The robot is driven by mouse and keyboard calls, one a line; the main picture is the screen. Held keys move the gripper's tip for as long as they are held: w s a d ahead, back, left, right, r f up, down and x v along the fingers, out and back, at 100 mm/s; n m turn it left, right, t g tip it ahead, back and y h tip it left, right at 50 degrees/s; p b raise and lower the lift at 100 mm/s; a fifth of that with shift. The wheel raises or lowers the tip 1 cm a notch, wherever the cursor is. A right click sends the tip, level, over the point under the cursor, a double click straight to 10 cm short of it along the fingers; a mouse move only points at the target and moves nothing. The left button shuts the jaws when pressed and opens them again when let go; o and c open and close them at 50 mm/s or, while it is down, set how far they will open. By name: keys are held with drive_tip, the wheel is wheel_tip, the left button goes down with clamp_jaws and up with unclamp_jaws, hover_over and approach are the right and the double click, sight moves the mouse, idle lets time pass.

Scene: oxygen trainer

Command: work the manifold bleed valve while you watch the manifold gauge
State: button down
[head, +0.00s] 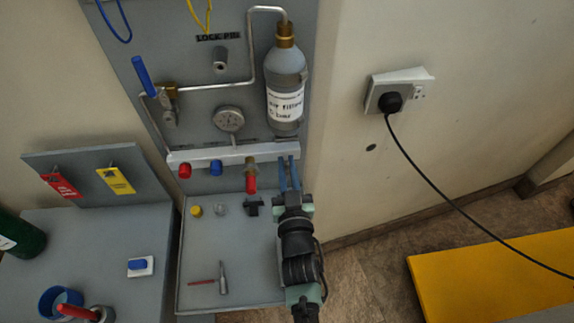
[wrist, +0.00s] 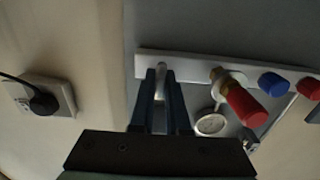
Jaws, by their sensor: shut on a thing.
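The white manifold rail (head: 222,156) runs across the grey panel; it also shows in the wrist view (wrist: 200,68). My gripper (head: 289,168) is at the rail's right end. In the wrist view its two dark fingers (wrist: 163,98) are shut around a short pale metal stem (wrist: 162,74) on the rail, which looks like the bleed valve. The fingers partly hide it. The round manifold gauge (head: 228,120) is above the rail; it also shows in the wrist view (wrist: 211,124). Its needle is too small to read.
A brass fitting with a red handle (head: 251,183) is left of my gripper, then a blue cap (head: 216,167) and a red cap (head: 184,170). A labelled cylinder (head: 286,95) hangs above. Small parts lie on the grey shelf (head: 255,285). A black cable crosses at right.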

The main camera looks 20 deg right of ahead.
drive_tip(key=shift+f+n+b, duration=0.1)
drive_tip(key=shift+n+b, duration=0.5)
drive_tip(key=shift+n, duration=0.4)
drive_tip(key=n, duration=0.2)
drive_tip(key=shift+a+n+b, duration=0.1)
drive_tip(key=shift+n+b, duration=0.2)
drive_tip(key=shift+n, duration=0.1)
drive_tip(key=c, duration=0.9)
unclamp_jaws()
drive_tip(key=shift+s, duration=0.1)
drive_tip(key=shift+s+a, duration=0.1)
drive_tip(key=shift+s, duration=0.2)
drive_tip(key=b+v, duration=0.2)
drive_tip(key=v, duration=1)
drive_tip(key=shift+b, duration=0.3)
